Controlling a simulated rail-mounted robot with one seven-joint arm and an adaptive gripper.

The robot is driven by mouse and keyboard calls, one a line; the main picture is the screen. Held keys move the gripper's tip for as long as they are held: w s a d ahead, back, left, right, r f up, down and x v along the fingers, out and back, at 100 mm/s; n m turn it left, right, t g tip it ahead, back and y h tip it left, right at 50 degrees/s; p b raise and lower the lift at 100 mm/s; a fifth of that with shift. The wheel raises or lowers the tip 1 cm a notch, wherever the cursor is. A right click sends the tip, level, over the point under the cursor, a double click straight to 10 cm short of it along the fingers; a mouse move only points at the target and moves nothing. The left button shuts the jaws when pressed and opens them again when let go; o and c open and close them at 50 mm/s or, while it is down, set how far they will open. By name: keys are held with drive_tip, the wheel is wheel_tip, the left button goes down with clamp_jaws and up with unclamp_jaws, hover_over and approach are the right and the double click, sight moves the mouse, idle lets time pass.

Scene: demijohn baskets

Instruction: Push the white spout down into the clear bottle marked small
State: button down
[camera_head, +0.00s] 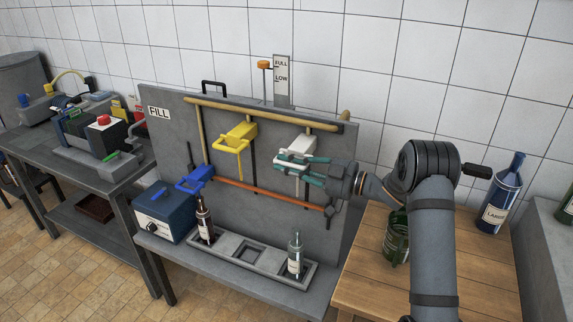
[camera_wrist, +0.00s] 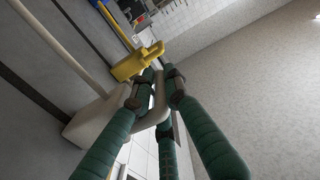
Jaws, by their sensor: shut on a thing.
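The white spout (camera_head: 298,145) sits high on the right of the grey filling panel, its tube pointing down. The clear bottle (camera_head: 296,258) stands upright below it in the right slot of the grey tray; its label is too small to read. The tube's end appears above the bottle neck, apart from it. My gripper (camera_head: 291,170) reaches in from the right with its teal fingers shut on the white spout. In the wrist view, the fingers (camera_wrist: 155,88) close around the spout's pale handle, and its white body (camera_wrist: 92,122) shows at left.
The yellow spout (camera_head: 236,137) and blue spout (camera_head: 196,180) sit left of the white one. A brown bottle (camera_head: 205,220) stands in the tray's left slot; the middle slot is empty. A green bottle (camera_head: 396,238) and blue bottle (camera_head: 499,198) stand on the wooden table (camera_head: 475,270).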

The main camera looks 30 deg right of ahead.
drive_tip(key=shift+a+r, duration=0.1)
drive_tip(key=shift+r, duration=0.1)
wheel_tip(320, 180, down, 23)
drive_tip(key=b, duration=1.6)
drive_tip(key=shift+a+r, duration=0.2)
drive_tip(key=c, duration=1.9)
unclamp_jaws()
drive_tip(key=shift+c, duration=0.2)
drive_tip(key=shift+o, duration=0.5)
drive_tip(key=shift+o, duration=0.4)
drive_tip(key=shift+d, duration=0.1)
drive_tip(key=shift+d, duration=0.1)
drive_tip(key=v, duration=1.1)
drive_tip(key=shift+s+d, duration=0.2)
drive_tip(key=shift+s, duration=0.2)
